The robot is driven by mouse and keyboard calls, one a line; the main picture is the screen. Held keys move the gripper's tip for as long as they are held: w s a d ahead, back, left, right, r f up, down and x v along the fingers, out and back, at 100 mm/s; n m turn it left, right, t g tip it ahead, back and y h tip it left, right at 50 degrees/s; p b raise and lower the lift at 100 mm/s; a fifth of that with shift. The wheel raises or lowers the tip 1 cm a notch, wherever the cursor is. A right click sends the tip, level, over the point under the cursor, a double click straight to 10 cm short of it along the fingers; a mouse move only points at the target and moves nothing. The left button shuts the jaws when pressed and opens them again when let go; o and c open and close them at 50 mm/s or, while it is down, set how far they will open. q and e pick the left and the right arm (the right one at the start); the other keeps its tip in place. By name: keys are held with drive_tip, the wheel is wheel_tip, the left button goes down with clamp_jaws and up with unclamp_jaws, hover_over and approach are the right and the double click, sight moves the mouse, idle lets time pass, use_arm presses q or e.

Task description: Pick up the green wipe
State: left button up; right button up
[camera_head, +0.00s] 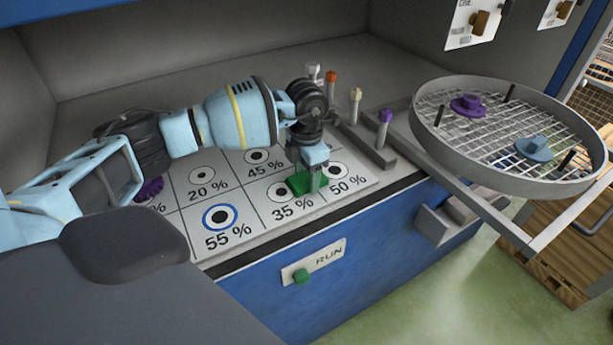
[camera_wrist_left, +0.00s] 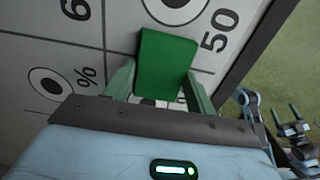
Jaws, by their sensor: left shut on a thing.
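The green wipe (camera_head: 306,183) is a small green block at the board's 35 % and 50 % cells in the head view. In the left wrist view the green wipe (camera_wrist_left: 167,65) stands between my two fingers. My left gripper (camera_head: 314,178) points down over the board and is shut on the wipe; it also shows in the left wrist view (camera_wrist_left: 158,88). I cannot tell whether the wipe touches the board.
The percent board (camera_head: 262,228) lies on the bench. Several coloured pegs stand in a grey rack (camera_head: 366,146). A round mesh turntable (camera_head: 440,125) on the right holds a purple piece (camera_head: 467,105) and a blue piece (camera_head: 534,149). A RUN button (camera_head: 301,277) is on the blue front.

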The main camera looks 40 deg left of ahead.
sight(308, 180)
use_arm(q)
drive_tip(key=shift+r, duration=0.5)
drive_tip(key=r, duration=0.2)
drive_tip(key=shift+d+r, duration=0.35)
drive_tip(key=s+d+r, duration=0.1)
drive_tip(key=s+d, duration=0.3)
drive_tip(key=d, duration=1)
drive_tip(key=shift+s+d+r+b, duration=0.15)
drive_tip(key=shift+s+d+b, duration=0.05)
drive_tip(key=shift+d+b, duration=0.2)
